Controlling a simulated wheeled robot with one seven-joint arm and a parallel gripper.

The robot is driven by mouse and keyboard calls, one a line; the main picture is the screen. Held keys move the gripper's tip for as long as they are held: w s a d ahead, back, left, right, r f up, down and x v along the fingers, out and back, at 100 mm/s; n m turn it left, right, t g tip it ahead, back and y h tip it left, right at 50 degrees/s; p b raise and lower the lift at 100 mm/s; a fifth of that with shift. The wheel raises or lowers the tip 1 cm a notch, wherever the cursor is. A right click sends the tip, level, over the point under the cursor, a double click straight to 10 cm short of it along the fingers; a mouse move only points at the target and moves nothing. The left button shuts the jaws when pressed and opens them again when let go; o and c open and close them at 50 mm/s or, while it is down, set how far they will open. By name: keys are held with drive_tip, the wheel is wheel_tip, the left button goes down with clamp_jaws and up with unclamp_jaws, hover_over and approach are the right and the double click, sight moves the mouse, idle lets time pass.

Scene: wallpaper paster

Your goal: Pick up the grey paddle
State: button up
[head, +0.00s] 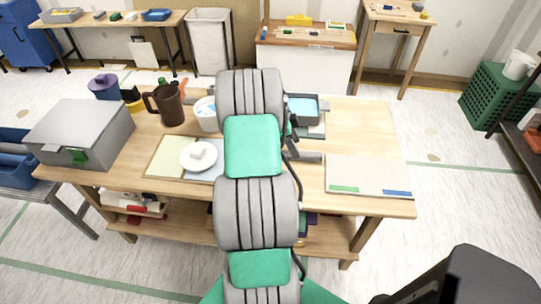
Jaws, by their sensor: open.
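A short grey bar (308,157) lies on the wooden table (385,140), just right of my arm. It may be part of the grey paddle, but its left end is hidden behind my arm and I cannot tell for sure. My arm reaches up the middle of the view, over the table. My gripper is hidden behind the arm links, so its place relative to the bar does not show.
A dark tray with blue content (302,108) stands behind the bar. A brown jug (170,104), a white plate (198,160) and a grey box (85,130) are on the left. A pale board (368,174) lies at right. The table's back right is clear.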

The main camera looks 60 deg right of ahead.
drive_tip(key=x, duration=0.3)
drive_tip(key=p+x, duration=0.1)
drive_tip(key=x, duration=0.1)
drive_tip(key=shift+w+f, duration=0.1)
drive_tip(key=shift+w, duration=0.2)
drive_tip(key=shift+c, duration=0.6)
clamp_jaws()
